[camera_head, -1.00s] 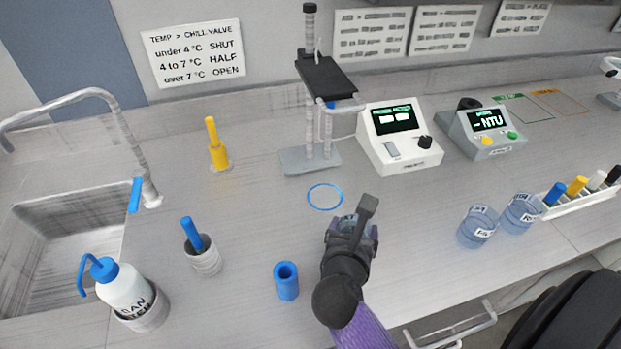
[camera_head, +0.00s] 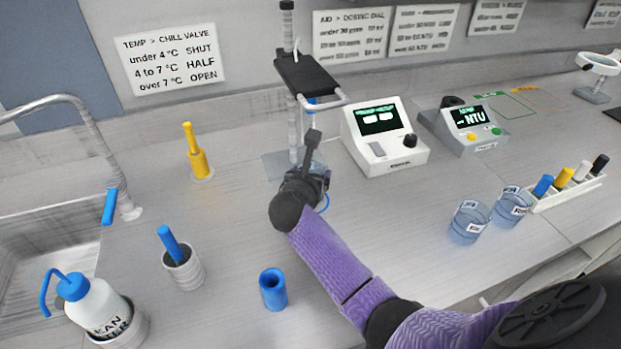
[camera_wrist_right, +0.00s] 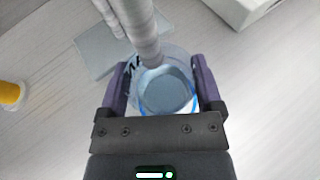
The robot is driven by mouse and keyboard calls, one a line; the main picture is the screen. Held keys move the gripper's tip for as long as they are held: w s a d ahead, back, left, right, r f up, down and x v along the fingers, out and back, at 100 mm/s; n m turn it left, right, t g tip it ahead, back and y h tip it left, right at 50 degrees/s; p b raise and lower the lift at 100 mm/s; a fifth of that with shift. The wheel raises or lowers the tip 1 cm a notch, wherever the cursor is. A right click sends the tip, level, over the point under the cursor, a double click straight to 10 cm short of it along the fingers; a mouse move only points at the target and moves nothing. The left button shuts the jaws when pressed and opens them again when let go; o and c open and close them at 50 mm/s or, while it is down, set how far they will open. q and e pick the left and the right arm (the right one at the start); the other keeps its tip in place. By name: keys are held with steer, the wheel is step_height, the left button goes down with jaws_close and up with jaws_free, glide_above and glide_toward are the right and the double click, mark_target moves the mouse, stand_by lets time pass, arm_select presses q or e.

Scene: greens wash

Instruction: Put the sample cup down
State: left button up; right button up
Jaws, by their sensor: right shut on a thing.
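My right gripper (camera_head: 312,180) is at the blue ring mark (camera_head: 323,203) in front of the stand, and its wrist hides most of the ring. In the right wrist view its two purple fingers (camera_wrist_right: 160,90) are shut on the sample cup (camera_wrist_right: 165,92), a clear cup with bluish liquid and a dark label. My left gripper is not in view.
The stand (camera_head: 280,166) with its black plate is just behind the gripper. A white meter (camera_head: 405,155) and an NTU meter (camera_head: 470,140) stand to the right. Two more cups (camera_head: 468,225) sit at right. A blue tube (camera_head: 273,290) stands in front on the left.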

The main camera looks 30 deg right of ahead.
steer(key=shift+f, duration=0.25)
steer(key=o, duration=1.1)
steer(key=shift+f, duration=0.15)
steer(key=shift+r, duration=0.2)
steer(key=shift+s+a+r, duration=0.15)
steer(key=shift+s+a, duration=0.1)
steer(key=shift+a, duration=0.05)
steer(key=p+v, duration=0.3)
steer(key=v, duration=0.8)
steer(key=shift+s+a, duration=0.1)
steer(key=shift+s, duration=0.1)
